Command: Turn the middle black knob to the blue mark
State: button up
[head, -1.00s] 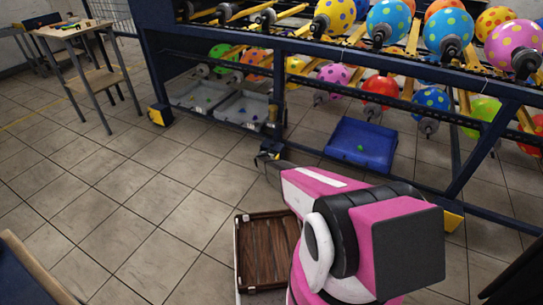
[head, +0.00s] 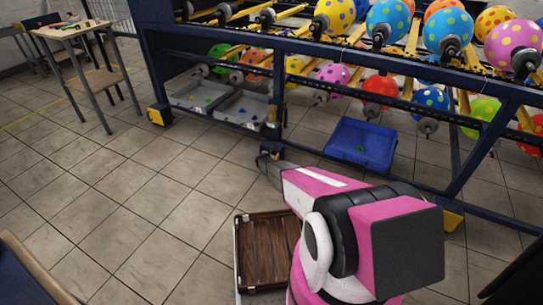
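No black knob with a blue mark can be made out in the head view. My pink, white and black arm fills the lower right and reaches away from the camera. My gripper (head: 268,162) is a small dark shape at the arm's far end, in front of the lower frame of the balloon rack. Its fingers are too small and too hidden to tell whether they are open or shut, and nothing is seen in them.
A dark blue rack (head: 300,47) with several dotted balloons spans the back. A blue bin (head: 360,143) and grey trays (head: 240,108) sit low in it. A small table (head: 72,30) stands at the far left. A brown slatted crate (head: 265,250) is beside my arm. The tiled floor at left is clear.

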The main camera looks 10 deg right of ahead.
jog(key=v, duration=1)
jog(key=shift+s+a, duration=0.15)
jog(key=shift+s, duration=0.15)
jog(key=shift+w, duration=0.1)
jog(key=x, duration=1)
jog(key=shift+w+f, duration=0.15)
jog(key=shift+w, duration=0.15)
